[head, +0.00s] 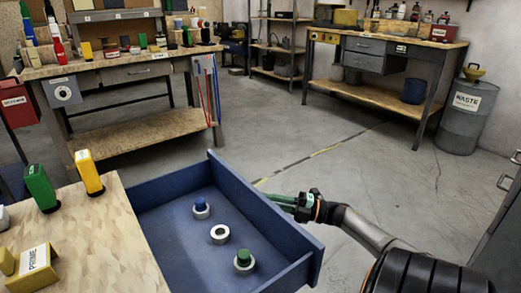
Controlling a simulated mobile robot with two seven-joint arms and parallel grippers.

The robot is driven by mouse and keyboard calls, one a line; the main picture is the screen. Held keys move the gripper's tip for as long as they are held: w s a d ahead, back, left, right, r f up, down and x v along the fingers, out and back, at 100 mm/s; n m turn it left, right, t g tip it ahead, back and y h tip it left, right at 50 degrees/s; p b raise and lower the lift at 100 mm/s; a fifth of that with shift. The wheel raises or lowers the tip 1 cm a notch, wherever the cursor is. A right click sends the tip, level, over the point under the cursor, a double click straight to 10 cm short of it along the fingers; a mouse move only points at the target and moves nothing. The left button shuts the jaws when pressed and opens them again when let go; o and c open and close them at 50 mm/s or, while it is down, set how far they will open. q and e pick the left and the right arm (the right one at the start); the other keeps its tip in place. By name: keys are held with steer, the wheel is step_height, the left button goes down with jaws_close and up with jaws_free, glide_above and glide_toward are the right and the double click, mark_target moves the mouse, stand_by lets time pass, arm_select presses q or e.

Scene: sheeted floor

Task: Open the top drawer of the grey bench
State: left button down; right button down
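An open blue drawer (170,190) sticks out from under a wooden-topped bench (110,235) at the lower left. Inside it lie a blue-topped round piece (201,208), a pale ring (220,234) and a green-topped round piece (243,261). My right gripper (284,201) is at the outer side of the drawer's front panel. Its fingertips are partly hidden behind the panel, so I cannot tell whether it holds the handle. My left gripper is not in view.
Green (40,187) and yellow (89,172) blocks and a "PRIME" box (35,265) stand on the near bench. Another workbench (120,68) is at the back left. A waste drum (466,110) stands at the right. The middle floor is clear.

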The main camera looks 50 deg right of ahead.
steer(key=shift+d, duration=0.1)
steer(key=c, duration=0.8)
jaws_free()
steer(key=shift+c, duration=0.2)
steer(key=shift+s, duration=0.1)
steer(key=v, duration=1.2)
steer(key=shift+s+p, duration=0.15)
steer(key=shift+p, duration=0.15)
steer(key=shift+d, duration=0.1)
